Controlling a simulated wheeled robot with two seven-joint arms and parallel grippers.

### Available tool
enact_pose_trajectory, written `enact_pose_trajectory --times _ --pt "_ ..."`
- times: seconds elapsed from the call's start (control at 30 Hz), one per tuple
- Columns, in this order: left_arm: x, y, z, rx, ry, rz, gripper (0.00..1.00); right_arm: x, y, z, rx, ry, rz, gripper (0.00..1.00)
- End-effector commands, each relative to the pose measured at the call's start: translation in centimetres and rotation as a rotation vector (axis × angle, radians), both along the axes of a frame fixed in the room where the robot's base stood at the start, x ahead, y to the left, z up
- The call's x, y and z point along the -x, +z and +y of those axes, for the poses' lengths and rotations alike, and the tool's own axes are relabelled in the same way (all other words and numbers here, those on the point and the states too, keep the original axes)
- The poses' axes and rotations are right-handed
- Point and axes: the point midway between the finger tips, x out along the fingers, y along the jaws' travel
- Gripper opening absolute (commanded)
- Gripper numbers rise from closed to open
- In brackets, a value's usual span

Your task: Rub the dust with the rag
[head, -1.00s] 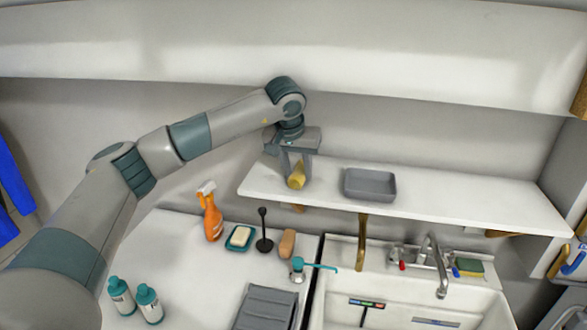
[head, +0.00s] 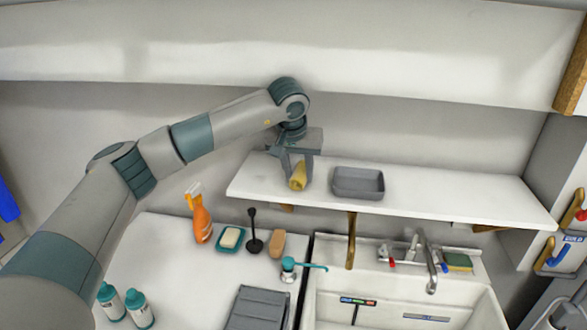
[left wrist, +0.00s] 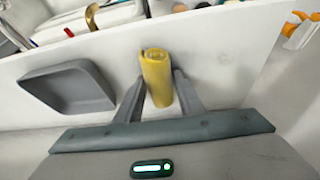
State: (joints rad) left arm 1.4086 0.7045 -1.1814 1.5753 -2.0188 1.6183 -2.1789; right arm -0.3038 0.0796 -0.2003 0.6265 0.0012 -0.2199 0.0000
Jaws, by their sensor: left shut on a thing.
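My left gripper (head: 298,172) is over the left part of the white shelf (head: 440,199), fingers pointing down. It is shut on a rolled yellow rag (head: 298,178). The rag also shows in the left wrist view (left wrist: 156,76), between the two fingers, its end close to the shelf; I cannot tell if it touches. No dust can be made out on the shelf. My right gripper is not in view.
A grey tray (head: 358,183) sits on the shelf just right of the rag. Below are an orange spray bottle (head: 201,222), a soap dish (head: 230,240), a brush (head: 278,244), and a sink (head: 400,300) with a faucet (head: 428,262). The shelf's right part is clear.

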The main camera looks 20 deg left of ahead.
Motion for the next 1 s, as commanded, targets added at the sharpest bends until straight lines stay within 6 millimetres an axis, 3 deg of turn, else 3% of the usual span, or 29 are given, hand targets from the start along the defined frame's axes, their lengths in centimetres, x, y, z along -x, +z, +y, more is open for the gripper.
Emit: enact_pose_trajectory --times 0.03,0.5,1.0 --pt "-0.1 -1.3 -0.2 0.000 -0.001 0.000 0.13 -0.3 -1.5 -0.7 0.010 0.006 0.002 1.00" --pt "-0.8 -1.6 -3.2 0.000 -0.001 0.000 0.13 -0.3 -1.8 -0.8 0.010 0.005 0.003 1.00" --pt "-0.8 -1.3 -3.4 0.000 0.000 -0.001 0.13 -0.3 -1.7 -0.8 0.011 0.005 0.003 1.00"
